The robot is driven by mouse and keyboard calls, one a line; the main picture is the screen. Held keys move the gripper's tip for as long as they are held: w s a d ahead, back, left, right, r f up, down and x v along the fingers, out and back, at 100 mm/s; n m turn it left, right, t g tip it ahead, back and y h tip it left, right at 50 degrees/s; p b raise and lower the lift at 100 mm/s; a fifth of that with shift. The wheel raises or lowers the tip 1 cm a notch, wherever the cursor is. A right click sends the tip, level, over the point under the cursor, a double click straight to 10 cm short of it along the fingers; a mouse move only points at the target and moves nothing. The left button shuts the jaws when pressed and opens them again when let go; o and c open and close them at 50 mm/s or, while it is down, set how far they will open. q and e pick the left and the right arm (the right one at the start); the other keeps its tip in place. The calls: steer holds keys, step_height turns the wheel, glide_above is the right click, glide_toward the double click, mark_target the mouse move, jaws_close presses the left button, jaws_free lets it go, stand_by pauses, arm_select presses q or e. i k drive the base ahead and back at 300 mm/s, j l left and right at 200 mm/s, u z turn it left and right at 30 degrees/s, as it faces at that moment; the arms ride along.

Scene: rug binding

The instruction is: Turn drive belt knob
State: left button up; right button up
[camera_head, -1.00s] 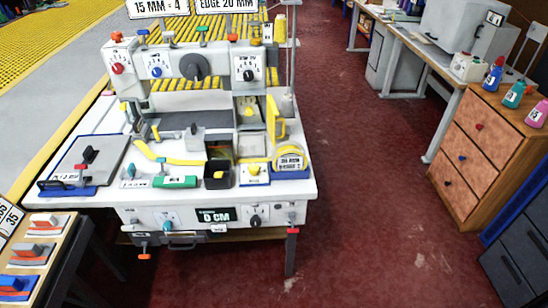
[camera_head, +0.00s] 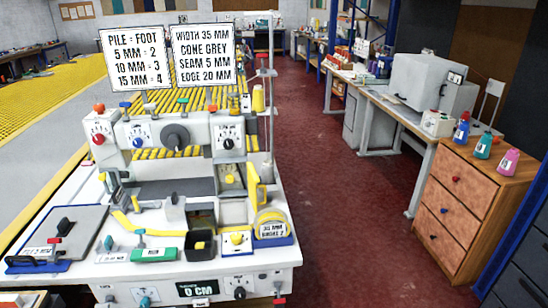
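The white binding machine (camera_head: 270,265) stands on the left half of the head view. Its upper head carries a red dial (camera_head: 100,138), a blue dial (camera_head: 140,139), a large dark knob (camera_head: 175,137) and a black dial (camera_head: 228,143). The front panel has a blue knob (camera_head: 144,299) and a black knob (camera_head: 240,292) beside a display (camera_head: 198,288) reading 0 CM. I cannot tell which is the drive belt knob, as the small labels are unreadable. Neither gripper is in view.
Two signs (camera_head: 137,57) stand above the machine. A tape measure (camera_head: 271,226) and a black bin (camera_head: 201,245) sit on its bed. A wooden drawer cabinet (camera_head: 459,206) with bottles (camera_head: 461,131) stands right. The red floor (camera_head: 350,215) between is clear.

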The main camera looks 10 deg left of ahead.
mark_target(229, 178)
steer(key=i+l+u, duration=0.1)
steer(key=u, duration=0.35)
steer(key=l+u, duration=0.15)
steer(key=u, duration=0.25)
steer(key=i+l+u, duration=0.2)
steer(key=l, duration=0.3)
steer(key=l+u, duration=0.25)
steer(key=l, duration=0.25)
steer(key=l+u, duration=0.2)
steer(key=l, duration=0.8)
steer(key=i+l, duration=0.1)
steer(key=l, duration=0.35)
